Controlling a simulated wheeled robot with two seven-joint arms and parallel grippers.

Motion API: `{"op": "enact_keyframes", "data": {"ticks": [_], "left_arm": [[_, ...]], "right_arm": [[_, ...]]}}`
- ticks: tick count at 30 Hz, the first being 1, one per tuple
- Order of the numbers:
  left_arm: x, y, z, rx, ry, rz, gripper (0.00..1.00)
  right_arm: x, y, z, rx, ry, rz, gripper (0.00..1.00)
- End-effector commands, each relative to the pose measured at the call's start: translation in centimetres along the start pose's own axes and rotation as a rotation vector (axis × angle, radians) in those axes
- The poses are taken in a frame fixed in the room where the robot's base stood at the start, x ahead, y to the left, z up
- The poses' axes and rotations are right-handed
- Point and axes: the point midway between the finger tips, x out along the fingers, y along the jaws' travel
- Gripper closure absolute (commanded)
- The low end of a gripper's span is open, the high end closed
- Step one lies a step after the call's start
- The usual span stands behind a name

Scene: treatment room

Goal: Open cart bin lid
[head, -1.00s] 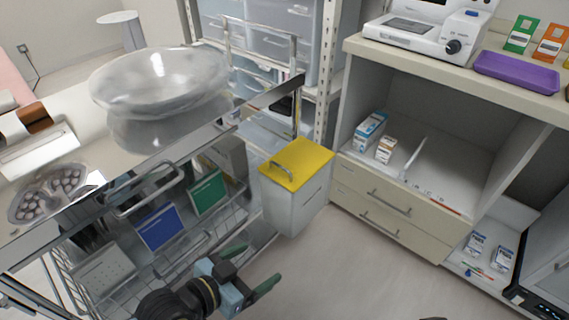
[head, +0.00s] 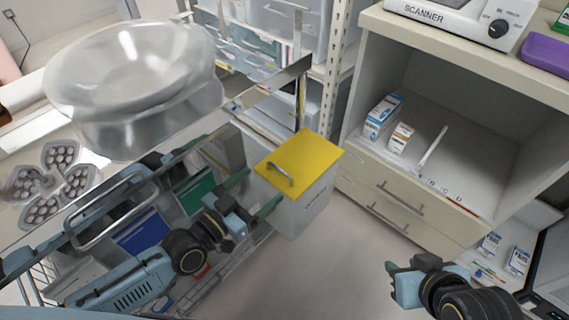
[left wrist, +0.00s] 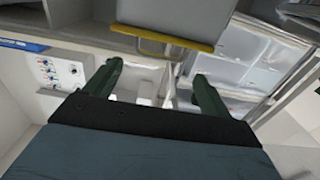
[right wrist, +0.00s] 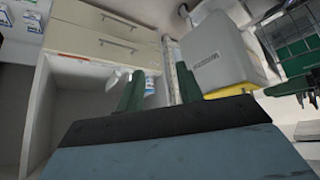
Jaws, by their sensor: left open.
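The cart bin is a pale grey box (head: 308,207) hanging at the end of the cart, with a flat yellow lid (head: 312,158) that is shut. A metal handle (head: 281,174) stands on the lid's left side. My left gripper (head: 252,193) is open and empty, beside the bin's left side and a little below the lid handle. The lid's yellow edge (left wrist: 165,37) shows beyond its spread fingers (left wrist: 157,86) in the left wrist view. My right gripper (head: 391,280) is open and empty, right of the bin. The bin (right wrist: 212,52) appears upside down in the right wrist view.
The cart's steel rail (head: 275,82) and wire basket run beside my left arm, with green (head: 195,190) and blue (head: 140,231) boxes inside. A beige drawer cabinet (head: 400,205) stands right of the bin. Open floor lies between.

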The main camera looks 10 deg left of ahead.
Motion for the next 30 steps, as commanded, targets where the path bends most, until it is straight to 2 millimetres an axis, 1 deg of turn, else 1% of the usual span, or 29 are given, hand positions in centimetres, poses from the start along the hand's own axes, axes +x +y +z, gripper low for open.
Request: {"op": "enact_keyframes", "data": {"ticks": [1,7,12,15,21,25,30], "left_arm": [[0.9,0.0,0.1,-0.001,0.004,0.0,0.17],[3.9,0.0,0.1,-0.002,0.003,0.0,0.17],[6.3,0.0,0.1,-0.002,0.002,0.0,0.17],[7.4,0.0,0.0,0.0,0.002,-0.001,0.17],[8.8,0.0,0.0,-0.002,0.001,-0.001,0.17],[9.2,0.0,0.0,-0.001,0.0,0.0,0.17],[9.2,0.0,0.0,-0.001,-0.001,0.0,0.17]], "right_arm": [[0.3,-0.2,-0.8,-0.002,0.048,-0.004,0.64],[0.3,-0.9,-4.4,-0.007,0.247,-0.02,0.64],[-0.2,-1.4,-7.3,-0.01,0.412,-0.034,0.64],[-0.7,-1.7,-8.7,-0.01,0.494,-0.041,0.64],[-1.5,-2.1,-10.4,-0.01,0.604,-0.051,0.64],[-1.8,-2.2,-10.9,-0.01,0.632,-0.054,0.64],[-1.9,-2.2,-10.9,-0.01,0.636,-0.054,0.64]]}}
